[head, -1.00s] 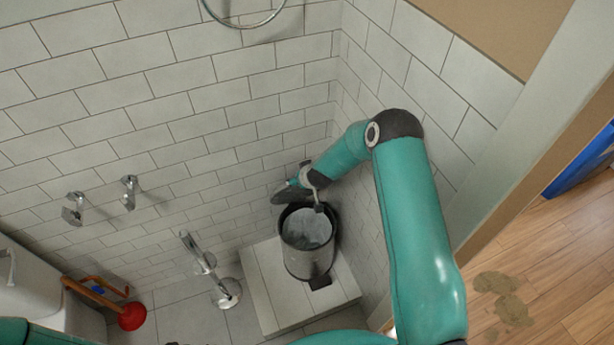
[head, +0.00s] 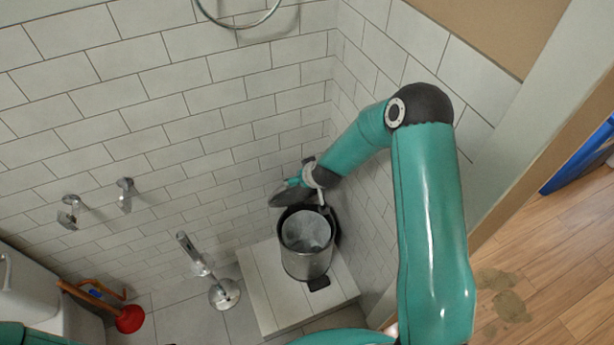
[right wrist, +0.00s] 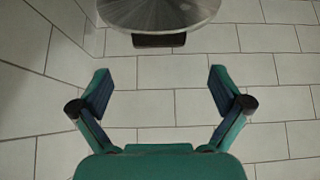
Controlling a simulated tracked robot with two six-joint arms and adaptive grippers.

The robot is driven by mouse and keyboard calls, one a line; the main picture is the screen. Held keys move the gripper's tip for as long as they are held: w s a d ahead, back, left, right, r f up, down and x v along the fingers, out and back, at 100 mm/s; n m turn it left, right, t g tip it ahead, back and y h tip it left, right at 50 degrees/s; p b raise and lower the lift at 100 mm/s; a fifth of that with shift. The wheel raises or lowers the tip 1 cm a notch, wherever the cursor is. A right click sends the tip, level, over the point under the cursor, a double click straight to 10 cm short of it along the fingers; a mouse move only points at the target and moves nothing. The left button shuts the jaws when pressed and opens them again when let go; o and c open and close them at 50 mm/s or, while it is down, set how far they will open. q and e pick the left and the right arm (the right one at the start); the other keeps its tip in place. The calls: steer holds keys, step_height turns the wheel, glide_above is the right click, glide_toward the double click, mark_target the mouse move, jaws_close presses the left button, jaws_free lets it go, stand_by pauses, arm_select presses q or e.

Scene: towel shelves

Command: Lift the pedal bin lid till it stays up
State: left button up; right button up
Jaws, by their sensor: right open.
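The pedal bin (head: 306,262) is a metal cylinder standing upright on a tiled step, with its dark pedal (head: 319,284) at the front. Its mouth is uncovered and the grey interior shows. My right gripper (head: 283,195) is above the back rim of the bin and covers part of it. The lid looks raised at the back, mostly hidden behind the gripper in the head view. In the right wrist view a round brushed-metal face, seemingly the lid (right wrist: 160,12), shows at the top with a dark block below it. The right fingers (right wrist: 160,92) are spread, with nothing between them. My left gripper is out of view.
Tiled walls stand close behind and to the right of the bin. Wall fittings (head: 125,195) stick out at left.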

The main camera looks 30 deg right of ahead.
steer(key=v, duration=0.4)
